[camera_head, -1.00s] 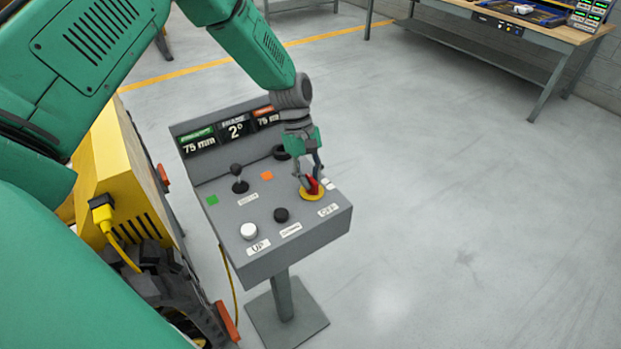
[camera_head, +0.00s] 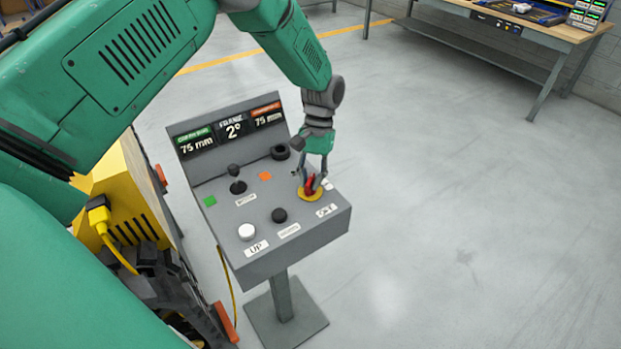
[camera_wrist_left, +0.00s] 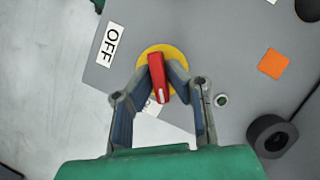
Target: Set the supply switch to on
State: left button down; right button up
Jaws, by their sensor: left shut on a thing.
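The supply switch is a red handle (camera_head: 309,185) on a yellow round plate (camera_head: 301,196) at the right side of the grey control panel (camera_head: 300,222). My left gripper (camera_head: 310,180) reaches down from above and is shut on the red handle. In the left wrist view the red handle (camera_wrist_left: 157,78) sits between the two fingers, with its white mark pointing down, away from the OFF label (camera_wrist_left: 111,45). Another small label (camera_wrist_left: 152,107) is partly hidden behind a finger. My right gripper is not in view.
The panel also carries a black joystick (camera_head: 237,182), a white button (camera_head: 247,231), a black button (camera_head: 279,215) and a black ring knob (camera_head: 280,151). A yellow tracked carrier (camera_head: 125,195) stands close at the left. The floor to the right is clear up to a workbench (camera_head: 520,30).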

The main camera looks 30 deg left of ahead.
pick_arm(q)
jog(key=m, duration=0.1)
jog(key=m+y, duration=0.1)
jog(key=m, duration=0.1)
jog(key=shift+s+d+f+m+g, duration=0.2)
jog(key=shift+s+m+g, duration=0.1)
jog(key=shift+m, duration=0.1)
jog(key=shift+a+r+m+y+p, duration=0.1)
jog(key=shift+m+y+p, duration=0.25)
jog(key=shift+m+y, duration=0.95)
jog(key=shift+m+h, duration=0.3)
jog(key=shift+m, duration=0.3)
jog(key=c, duration=1.6)
grip_release()
jog(key=shift+a+r, duration=0.1)
